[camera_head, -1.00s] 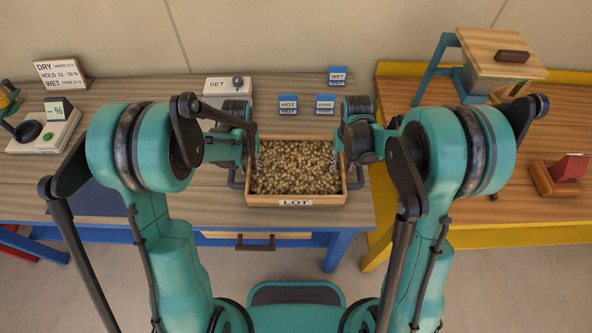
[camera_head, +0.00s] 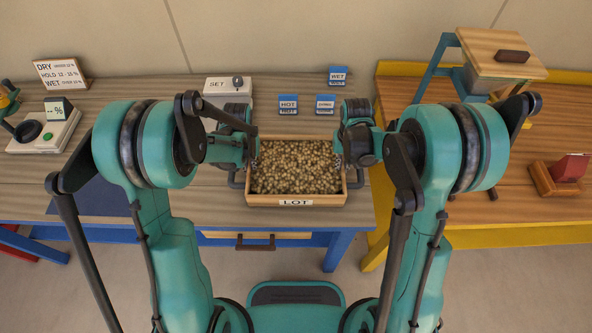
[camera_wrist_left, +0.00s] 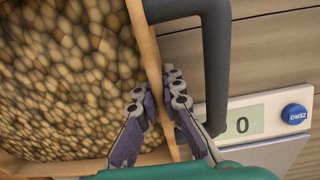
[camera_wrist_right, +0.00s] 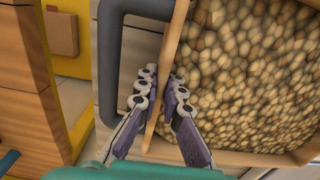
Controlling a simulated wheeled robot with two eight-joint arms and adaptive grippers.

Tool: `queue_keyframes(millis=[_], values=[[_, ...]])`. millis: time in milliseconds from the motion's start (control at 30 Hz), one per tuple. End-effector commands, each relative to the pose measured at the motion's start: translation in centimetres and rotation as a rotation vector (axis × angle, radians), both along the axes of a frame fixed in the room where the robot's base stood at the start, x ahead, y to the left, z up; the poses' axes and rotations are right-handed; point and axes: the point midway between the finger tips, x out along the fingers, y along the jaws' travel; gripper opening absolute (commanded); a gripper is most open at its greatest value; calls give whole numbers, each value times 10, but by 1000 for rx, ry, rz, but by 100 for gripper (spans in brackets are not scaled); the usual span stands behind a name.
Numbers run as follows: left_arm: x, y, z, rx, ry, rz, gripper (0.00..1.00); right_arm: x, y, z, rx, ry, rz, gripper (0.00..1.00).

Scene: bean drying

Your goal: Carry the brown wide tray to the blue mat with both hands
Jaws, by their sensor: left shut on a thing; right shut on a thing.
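The brown wide tray (camera_head: 251,199), full of beans (camera_head: 295,167) and labelled LOT, sits on the wooden table in front of me. My left gripper (camera_head: 252,160) is shut on its left wall; in the left wrist view its fingers (camera_wrist_left: 160,95) straddle the wall beside the dark handle (camera_wrist_left: 215,60). My right gripper (camera_head: 344,160) is shut on the right wall in the same way, and the right wrist view shows its fingers (camera_wrist_right: 160,88) there too. The tray looks level. A dark blue mat (camera_head: 103,200) lies at the left, partly hidden by my left arm.
A scale (camera_wrist_left: 255,120) reading 0 is beside the tray. A meter (camera_head: 50,132) is at the far left. A yellow-edged table (camera_head: 480,235) adjoins on the right.

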Motion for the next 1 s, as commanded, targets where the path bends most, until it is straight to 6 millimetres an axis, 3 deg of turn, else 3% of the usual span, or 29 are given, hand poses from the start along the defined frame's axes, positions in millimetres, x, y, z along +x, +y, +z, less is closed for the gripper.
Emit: queue_keyframes(millis=[267, 700, 1000], values=[[0, 0, 10, 0, 0, 0, 0, 0, 0, 10, 0, 0, 0, 0], [0, 0, 46, 0, 0, 0, 0, 0, 0, 46, 0, 0, 0, 0], [0, 0, 51, 0, 0, 0, 0, 0, 0, 51, 0, 0, 0, 0]])
